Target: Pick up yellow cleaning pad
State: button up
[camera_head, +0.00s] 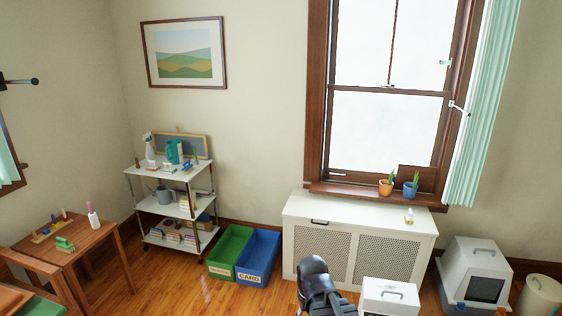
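I cannot make out a yellow cleaning pad with certainty. A small pale and yellowish item (408,218) lies on top of the white radiator cover (330,212) under the window, too small to identify. The white shelf cart (146,172) at the left holds a spray bottle (149,147), a teal container (174,151) and several small items on its top; a pad among them cannot be told apart. A dark part of my arm shows at the bottom centre, in front of the radiator cover. My gripper's fingers are not visible.
A green bin (229,247) and a blue bin (258,250) stand between cart and radiator cover. A wooden table (88,242) is at left. Potted plants (386,187) (410,190) sit on the sill. Floor before the bins is open.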

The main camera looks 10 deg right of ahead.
aim_at(409, 220)
jog(key=u, duration=0.3)
jog(key=i, duration=2.75)
jog(key=z, duration=1.05)
jog(key=i, duration=0.65)
jog(key=z, duration=0.5)
jog(key=i, duration=0.5)
jog(key=z, duration=0.25)
